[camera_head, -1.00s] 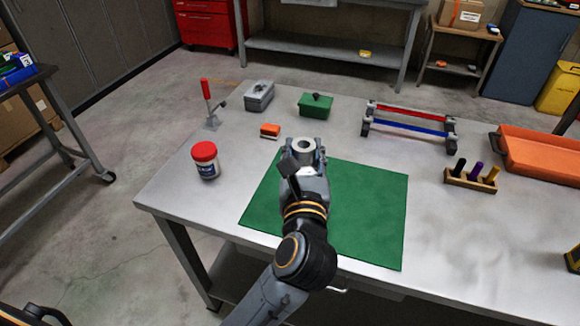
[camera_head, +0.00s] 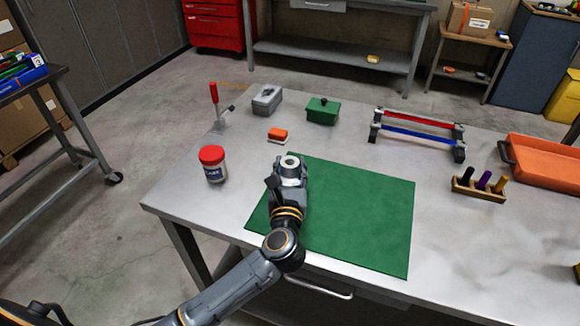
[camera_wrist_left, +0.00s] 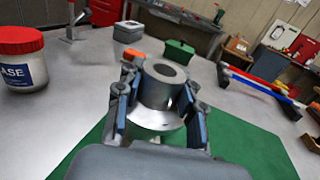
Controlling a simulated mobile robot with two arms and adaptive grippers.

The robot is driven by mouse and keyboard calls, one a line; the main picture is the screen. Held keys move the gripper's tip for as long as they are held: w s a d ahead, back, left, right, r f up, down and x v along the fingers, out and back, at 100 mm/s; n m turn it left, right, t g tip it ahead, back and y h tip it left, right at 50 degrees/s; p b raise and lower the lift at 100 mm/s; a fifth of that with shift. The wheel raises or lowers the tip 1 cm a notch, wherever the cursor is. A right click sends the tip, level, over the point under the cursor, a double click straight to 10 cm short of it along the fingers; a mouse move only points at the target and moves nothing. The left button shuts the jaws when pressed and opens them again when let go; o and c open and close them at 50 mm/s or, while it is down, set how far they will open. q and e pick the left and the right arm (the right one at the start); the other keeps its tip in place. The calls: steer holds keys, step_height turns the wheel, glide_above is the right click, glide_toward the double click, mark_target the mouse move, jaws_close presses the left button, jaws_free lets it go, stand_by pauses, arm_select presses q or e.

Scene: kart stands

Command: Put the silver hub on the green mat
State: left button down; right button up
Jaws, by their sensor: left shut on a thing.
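My left gripper (camera_head: 289,172) is shut on the silver hub (camera_head: 289,162), a round metal piece with a dark bore and a wide flange at its bottom. In the left wrist view the hub (camera_wrist_left: 162,91) sits between the two fingers, upright. The green mat (camera_head: 357,215) lies flat on the table, and the gripper and hub show over its far left part. I cannot tell for certain whether the flange touches the mat. My right gripper is not in view.
On the metal table (camera_head: 180,195) stand a red-lidded jar (camera_head: 213,164), a red toggle clamp (camera_head: 215,105), a grey box (camera_head: 267,100), a green box (camera_head: 322,111), an orange brush-like block (camera_head: 278,135), a red-and-blue rack (camera_head: 418,132), a wooden holder (camera_head: 479,185) and an orange tray (camera_head: 545,161).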

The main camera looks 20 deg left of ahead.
arm_select(q)
steer(key=shift+r, duration=0.1)
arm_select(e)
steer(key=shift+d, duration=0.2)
arm_select(q)
steer(key=c, duration=0.8)
jaws_free()
steer(key=shift+f, duration=0.2)
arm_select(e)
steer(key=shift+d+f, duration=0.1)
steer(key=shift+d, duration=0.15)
arm_select(q)
steer(key=shift+r, duration=0.15)
steer(key=shift+b+v, duration=1.15)
steer(key=shift+v, duration=4.95)
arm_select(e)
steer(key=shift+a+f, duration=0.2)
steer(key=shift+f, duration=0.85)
